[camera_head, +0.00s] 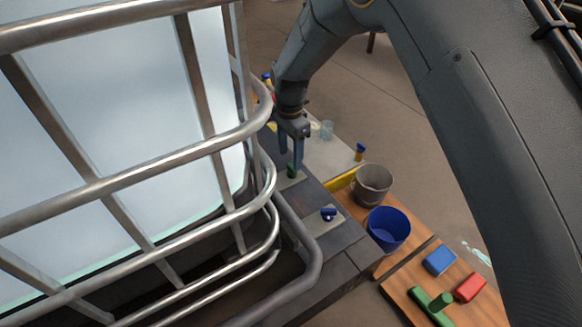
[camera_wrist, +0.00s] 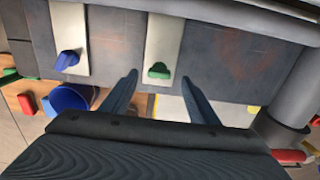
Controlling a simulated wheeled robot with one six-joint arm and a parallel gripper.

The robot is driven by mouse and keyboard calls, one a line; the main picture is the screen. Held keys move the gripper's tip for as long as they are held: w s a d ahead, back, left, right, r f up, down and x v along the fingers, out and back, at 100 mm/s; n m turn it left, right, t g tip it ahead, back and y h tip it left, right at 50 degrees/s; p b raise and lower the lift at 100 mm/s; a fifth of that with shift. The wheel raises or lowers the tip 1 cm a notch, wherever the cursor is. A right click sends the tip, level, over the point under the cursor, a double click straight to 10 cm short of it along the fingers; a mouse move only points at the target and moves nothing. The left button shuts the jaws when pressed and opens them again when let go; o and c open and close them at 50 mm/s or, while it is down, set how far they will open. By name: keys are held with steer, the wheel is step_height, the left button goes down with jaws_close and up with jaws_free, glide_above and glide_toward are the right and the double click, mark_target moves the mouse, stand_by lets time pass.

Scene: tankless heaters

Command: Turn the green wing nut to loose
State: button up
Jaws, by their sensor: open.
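The green wing nut (camera_head: 292,171) sits on a pale plate on the dark grey ledge. In the wrist view the green wing nut (camera_wrist: 159,71) lies just beyond and between my fingertips, apart from both. My gripper (camera_head: 291,158) is open and empty, pointing down at the ledge from above the wing nut. In the wrist view my gripper (camera_wrist: 160,80) shows its two dark fingers spread wide. A blue wing nut (camera_head: 328,213) is on a second pale plate closer to the head camera; it also shows in the wrist view (camera_wrist: 67,60), turned at an angle.
A metal-caged white tank (camera_head: 110,120) stands close on the left. A grey bucket (camera_head: 372,185) and a blue bucket (camera_head: 389,228) stand right of the ledge, beside blue (camera_head: 440,260), red (camera_head: 470,287) and green (camera_head: 432,307) blocks. A grey pipe (camera_wrist: 290,95) is at right in the wrist view.

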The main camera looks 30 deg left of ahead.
mark_target(292, 171)
step_height(292, 171, down, 5)
steer(key=shift+f+b, duration=0.1)
steer(key=shift+b, duration=0.75)
steer(key=c, duration=1)
steer(key=shift+c, duration=0.2)
steer(key=shift+p, duration=0.3)
